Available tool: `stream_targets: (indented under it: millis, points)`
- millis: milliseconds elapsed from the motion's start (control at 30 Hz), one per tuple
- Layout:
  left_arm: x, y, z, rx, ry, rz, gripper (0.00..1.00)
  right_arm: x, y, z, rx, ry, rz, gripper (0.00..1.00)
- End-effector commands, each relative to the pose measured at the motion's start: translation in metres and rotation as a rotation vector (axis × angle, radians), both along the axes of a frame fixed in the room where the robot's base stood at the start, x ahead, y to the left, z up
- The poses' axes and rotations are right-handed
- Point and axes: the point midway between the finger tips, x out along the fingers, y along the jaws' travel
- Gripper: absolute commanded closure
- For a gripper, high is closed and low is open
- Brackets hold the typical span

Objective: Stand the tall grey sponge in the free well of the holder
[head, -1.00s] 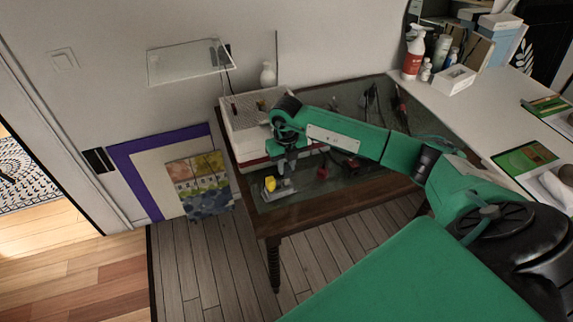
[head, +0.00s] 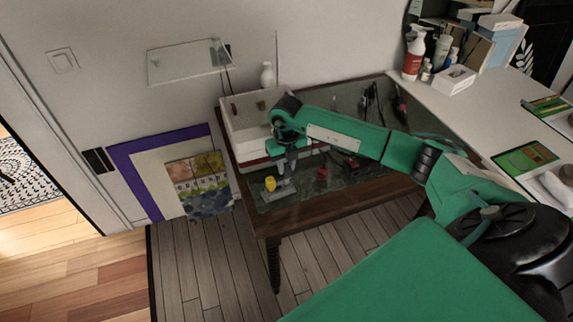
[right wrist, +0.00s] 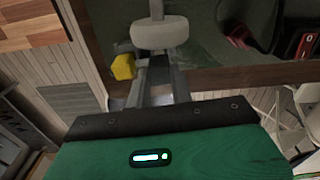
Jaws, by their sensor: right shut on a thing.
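My right gripper (head: 289,168) points down over the near left end of the dark table and is shut. A light grey rounded block (right wrist: 160,32) shows at its fingers in the right wrist view; I take it for the grey sponge. Its lower end is hard to make out. A low grey holder (head: 282,193) stands on the table under the gripper, with a yellow block (head: 270,183) at its left side. The yellow block also shows in the right wrist view (right wrist: 123,66). I cannot tell whether the sponge is inside a well. My left gripper is not in view.
A small red object (head: 321,173) lies right of the holder. A white box (head: 246,125) stands behind, at the table's left back. The table's wooden front edge (head: 330,207) is close. A white desk (head: 480,105) with bottles is at the right.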

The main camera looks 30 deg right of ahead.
Motion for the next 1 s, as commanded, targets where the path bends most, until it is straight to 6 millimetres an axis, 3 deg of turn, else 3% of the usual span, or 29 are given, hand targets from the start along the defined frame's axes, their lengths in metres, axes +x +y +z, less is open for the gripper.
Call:
stream_targets:
  millis: [1000]
  points:
    - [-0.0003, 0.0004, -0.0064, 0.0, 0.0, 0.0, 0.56, 0.0, 0.0001, -0.0081, 0.0, 0.0, 0.0, 0.99]
